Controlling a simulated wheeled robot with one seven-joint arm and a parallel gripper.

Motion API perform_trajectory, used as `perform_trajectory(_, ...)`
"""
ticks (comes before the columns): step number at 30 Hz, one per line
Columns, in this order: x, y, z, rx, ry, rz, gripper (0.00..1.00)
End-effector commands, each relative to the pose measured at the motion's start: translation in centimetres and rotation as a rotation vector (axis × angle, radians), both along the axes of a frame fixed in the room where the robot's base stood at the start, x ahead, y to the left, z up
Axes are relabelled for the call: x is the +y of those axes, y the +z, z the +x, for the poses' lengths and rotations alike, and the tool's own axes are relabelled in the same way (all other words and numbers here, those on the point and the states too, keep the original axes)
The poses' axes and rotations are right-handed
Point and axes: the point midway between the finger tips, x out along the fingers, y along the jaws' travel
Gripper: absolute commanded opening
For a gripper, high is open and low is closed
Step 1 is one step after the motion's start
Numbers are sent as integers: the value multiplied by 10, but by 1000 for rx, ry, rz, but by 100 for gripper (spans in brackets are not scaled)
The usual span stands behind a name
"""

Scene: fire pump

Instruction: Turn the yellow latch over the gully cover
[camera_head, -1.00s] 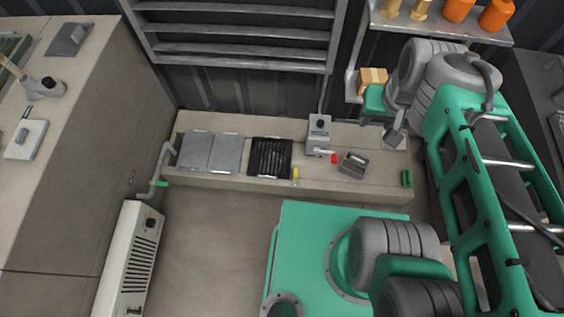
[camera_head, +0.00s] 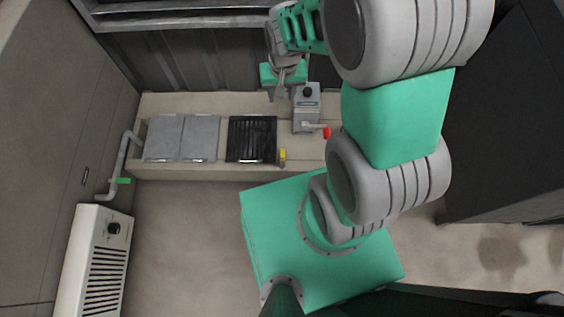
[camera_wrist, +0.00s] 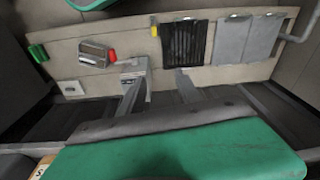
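The yellow latch (camera_head: 282,155) is a small upright strip beside the front right corner of the black slatted gully cover (camera_head: 251,138). In the wrist view, the latch (camera_wrist: 155,31) shows at the upper left corner of the cover (camera_wrist: 184,44). Whether it overlaps the cover's edge is too small to tell. My gripper (camera_head: 281,91) is behind the cover's back right corner, left of the grey box. In the wrist view, my gripper's two fingers (camera_wrist: 158,77) are apart with nothing between them, and the latch is beyond them.
The grey box with a red-ended lever (camera_head: 306,108) stands right of the cover. Two grey plates (camera_head: 182,138) lie to its left. A metal tray (camera_wrist: 97,53) and a green item (camera_wrist: 38,52) are farther along the ledge. The floor in front (camera_head: 190,220) is clear.

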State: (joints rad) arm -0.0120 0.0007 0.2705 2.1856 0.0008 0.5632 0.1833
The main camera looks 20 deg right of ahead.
Motion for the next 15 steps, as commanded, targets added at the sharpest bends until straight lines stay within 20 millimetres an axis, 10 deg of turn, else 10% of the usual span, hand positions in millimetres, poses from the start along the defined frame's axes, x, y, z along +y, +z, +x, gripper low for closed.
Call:
perform_trajectory(1, 0, -89, 1, 35, -22, 2, 40)
perform_trajectory(6, -1, -245, -1, 93, -96, 7, 40)
perform_trajectory(9, -2, -297, -5, 111, -124, 7, 40)
perform_trajectory(15, -2, -328, -10, 122, -143, 8, 40)
